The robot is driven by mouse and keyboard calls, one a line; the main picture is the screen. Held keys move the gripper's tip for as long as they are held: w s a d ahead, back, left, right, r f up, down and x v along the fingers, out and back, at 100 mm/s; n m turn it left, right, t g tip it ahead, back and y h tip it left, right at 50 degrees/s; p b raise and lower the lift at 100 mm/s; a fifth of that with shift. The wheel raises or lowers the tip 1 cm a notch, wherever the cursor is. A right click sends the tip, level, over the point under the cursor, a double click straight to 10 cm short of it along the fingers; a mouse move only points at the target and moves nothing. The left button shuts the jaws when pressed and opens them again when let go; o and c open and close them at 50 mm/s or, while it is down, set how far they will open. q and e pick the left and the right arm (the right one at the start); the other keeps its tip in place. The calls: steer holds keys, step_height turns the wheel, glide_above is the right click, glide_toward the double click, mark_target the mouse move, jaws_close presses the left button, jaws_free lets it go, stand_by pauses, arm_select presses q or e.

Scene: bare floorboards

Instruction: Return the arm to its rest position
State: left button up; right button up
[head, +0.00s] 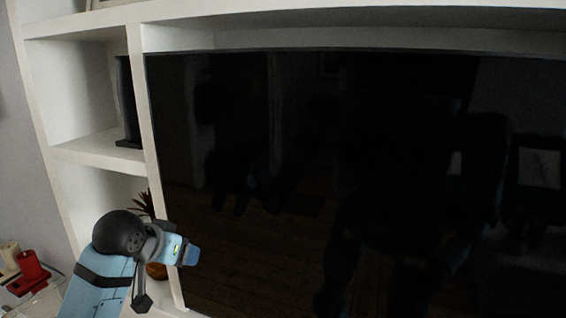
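My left arm comes in from the bottom left, with a light blue link, a round black joint and a short blue end in front of the cabinet. A dark part hangs below the joint, but I cannot make out two fingertips or whether the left gripper is open or shut. I see nothing held. My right arm and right gripper are not in view.
A white shelf unit (88,153) surrounds a large black glossy screen (350,150) with dim reflections. A dark upright object (127,100) stands on a left shelf. A plant (145,203) is partly hidden by my arm. Red (32,268) and cream (9,254) objects sit at lower left.

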arm_select(q)
steer(key=s+a+f+g, duration=0.1)
steer(key=s+f+g, duration=0.1)
steer(key=s+f, duration=1.3)
steer(key=s+a+f+g+y, duration=0.1)
steer(key=s+f, duration=0.2)
steer(key=s, duration=0.3)
steer(key=s+a+f+n+g+y, duration=0.1)
steer(key=s+f, duration=0.2)
steer(key=s, duration=0.4)
steer(key=s+a+f+g, duration=0.1)
steer(key=s+f, duration=0.2)
steer(key=s, duration=0.3)
steer(key=w+d+f+t+h, duration=0.1)
steer(key=w+d+f+t, duration=0.1)
steer(key=f, duration=0.4)
steer(key=w+d+f+m+t+h, duration=0.1)
steer(key=w+d+f+t, duration=0.2)
steer(key=f+t, duration=0.2)
step_height(320, 180, down, 2)
steer(key=shift+w+d+f, duration=0.2)
steer(key=shift+d+f, duration=0.05)
steer(key=shift+d, duration=0.15)
